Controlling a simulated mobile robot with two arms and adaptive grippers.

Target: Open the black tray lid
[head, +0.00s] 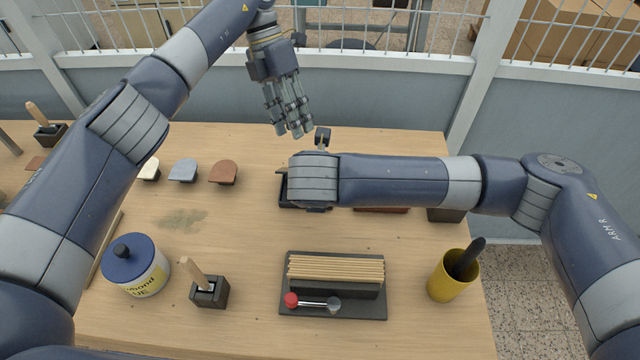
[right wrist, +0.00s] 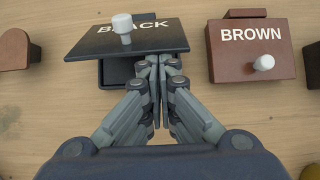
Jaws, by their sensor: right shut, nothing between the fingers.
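The black tray (right wrist: 115,72) is in the right wrist view, with its lid (right wrist: 160,38), marked BLACK and bearing a white knob (right wrist: 122,24). The lid sits tilted, and a dark gap shows below its front edge. My right gripper (right wrist: 158,66) is shut and empty, its fingertips at the lid's front edge, right of the middle; whether they touch is unclear. In the head view my right arm hides most of the black tray (head: 287,190). My left gripper (head: 293,130) hangs above the back of the table; its finger gap is unclear.
A closed brown tray (right wrist: 240,65) stands just right of the black one. In the head view, a rack with wooden sticks (head: 335,268), a yellow cup (head: 448,285), a blue-lidded jar (head: 140,272) and a stamp holder (head: 208,292) stand nearer.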

